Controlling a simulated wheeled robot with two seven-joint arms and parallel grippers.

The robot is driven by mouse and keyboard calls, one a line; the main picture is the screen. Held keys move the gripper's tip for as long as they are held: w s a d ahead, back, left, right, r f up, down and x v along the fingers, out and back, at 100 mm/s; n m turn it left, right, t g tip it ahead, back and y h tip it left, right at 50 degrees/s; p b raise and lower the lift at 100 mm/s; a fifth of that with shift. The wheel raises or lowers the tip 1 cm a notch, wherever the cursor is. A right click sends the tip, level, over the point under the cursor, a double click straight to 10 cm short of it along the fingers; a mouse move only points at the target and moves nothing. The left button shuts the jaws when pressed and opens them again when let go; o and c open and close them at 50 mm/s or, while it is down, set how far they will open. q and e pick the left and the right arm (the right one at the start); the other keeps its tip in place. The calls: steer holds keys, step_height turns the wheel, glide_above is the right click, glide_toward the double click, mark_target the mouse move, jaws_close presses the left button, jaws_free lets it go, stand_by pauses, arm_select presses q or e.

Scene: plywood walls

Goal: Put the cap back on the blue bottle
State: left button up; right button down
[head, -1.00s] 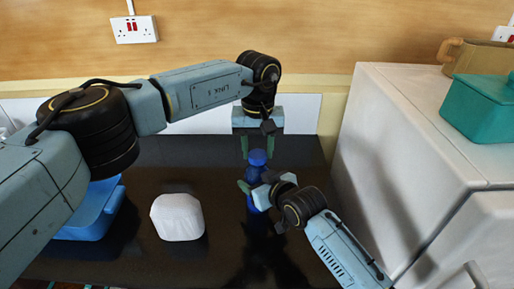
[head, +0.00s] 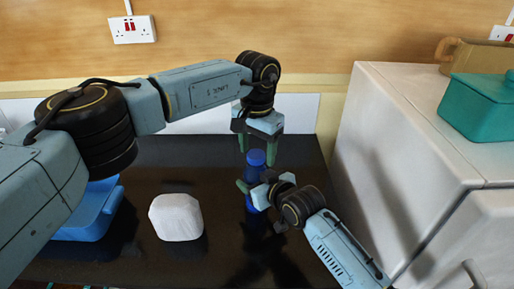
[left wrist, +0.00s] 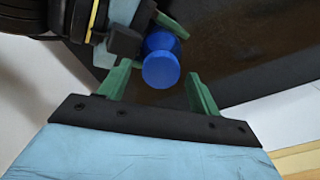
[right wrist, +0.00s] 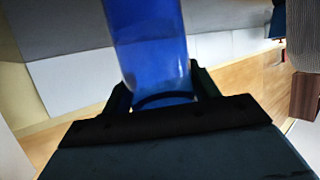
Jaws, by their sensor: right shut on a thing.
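The blue bottle (head: 253,203) stands upright above or on the dark counter, with its lower part partly hidden. My right gripper (head: 257,190) is shut on the bottle's body; the right wrist view shows the translucent blue bottle (right wrist: 152,45) between its fingers. A round blue cap (head: 256,157) is at the top of the bottle; it also shows in the left wrist view (left wrist: 161,68). I cannot tell how firmly it is seated. My left gripper (head: 258,149) points down over the cap, with its green fingers apart on either side and no clear contact.
A white faceted block (head: 176,217) and a blue container (head: 92,212) are on the dark counter (head: 150,180) at left. A white cabinet (head: 400,150) stands at right, with a teal lidded box (head: 478,108) and a brown mug-like item (head: 475,55) on top.

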arm_select(q)
steer(key=shift+r, duration=2.25)
steer(key=shift+c, duration=0.3)
